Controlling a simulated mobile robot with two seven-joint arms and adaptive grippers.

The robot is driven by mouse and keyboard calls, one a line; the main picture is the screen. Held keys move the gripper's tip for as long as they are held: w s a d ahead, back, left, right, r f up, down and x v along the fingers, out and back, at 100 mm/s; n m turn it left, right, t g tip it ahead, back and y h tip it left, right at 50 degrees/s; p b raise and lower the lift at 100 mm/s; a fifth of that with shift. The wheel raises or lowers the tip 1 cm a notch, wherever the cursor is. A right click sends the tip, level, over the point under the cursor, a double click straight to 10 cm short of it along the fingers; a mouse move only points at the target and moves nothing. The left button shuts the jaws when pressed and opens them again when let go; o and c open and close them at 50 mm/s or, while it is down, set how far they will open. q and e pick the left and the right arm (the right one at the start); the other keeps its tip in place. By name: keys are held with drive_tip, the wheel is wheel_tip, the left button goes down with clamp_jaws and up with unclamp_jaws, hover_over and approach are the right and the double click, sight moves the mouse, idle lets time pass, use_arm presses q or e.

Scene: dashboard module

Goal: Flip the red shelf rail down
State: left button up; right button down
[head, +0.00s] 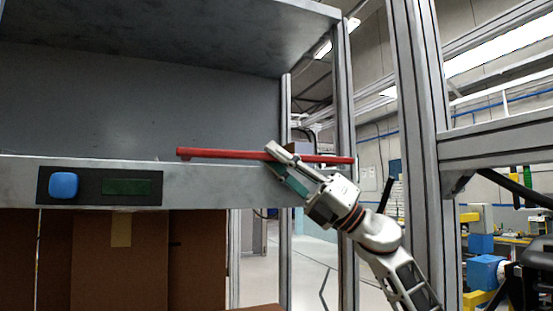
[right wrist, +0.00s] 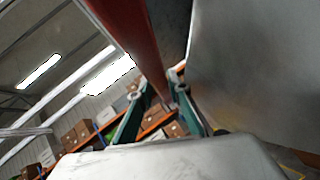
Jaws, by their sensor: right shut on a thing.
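The red shelf rail (head: 220,154) is a long thin bar lying roughly level along the top front edge of the grey shelf (head: 200,185) in the head view. My right gripper (head: 276,160) comes from the lower right and is shut on the red rail, right of its middle. In the right wrist view the red rail (right wrist: 140,45) runs down from the top to between the fingers of the right gripper (right wrist: 158,98). The exact contact at the fingertips is partly hidden. My left gripper is not in view.
A dark panel with a blue button (head: 63,185) and a green display (head: 127,186) sits on the shelf front at left. Cardboard boxes (head: 120,260) stand below the shelf. A metal frame post (head: 424,150) rises right of my right arm.

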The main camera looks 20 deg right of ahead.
drive_tip(key=shift+w+a+f, duration=0.1)
drive_tip(key=shift+f, duration=0.1)
drive_tip(key=c, duration=2)
unclamp_jaws()
drive_tip(key=shift+o, duration=0.2)
drive_tip(key=shift+r, duration=0.1)
drive_tip(key=shift+r, duration=0.15)
